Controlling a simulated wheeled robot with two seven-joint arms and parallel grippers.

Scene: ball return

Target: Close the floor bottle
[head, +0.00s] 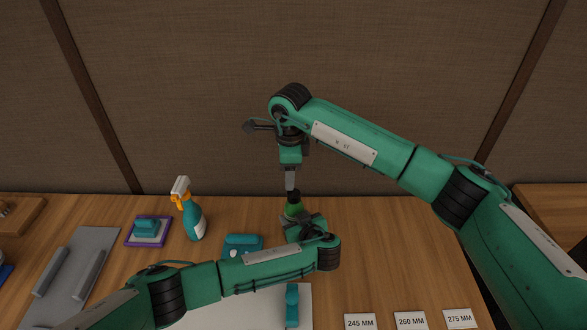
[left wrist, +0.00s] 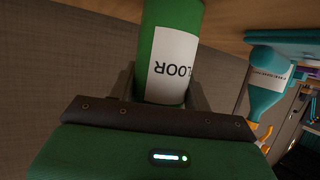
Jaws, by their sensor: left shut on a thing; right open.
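The floor bottle is green; its upper part (head: 293,209) shows in the head view, with a dark top (head: 294,197). I cannot tell whether that dark top is a cap. In the left wrist view the green bottle (left wrist: 152,42) has a white label reading "LOOR" and sits between the fingers. My left gripper (head: 294,219) is shut on the bottle's body, and its wrist hides the lower part. My right gripper (head: 291,187) is open and points down just above the dark top. I cannot tell whether its fingers touch it.
A teal spray bottle (head: 194,221) stands to the left, by a teal block on a purple-edged pad (head: 148,242). A grey mat (head: 86,258) lies further left. Cards marked 245, 260 and 275 MM (head: 411,321) lie at the front right. The table (head: 400,250) is bare right of the bottle.

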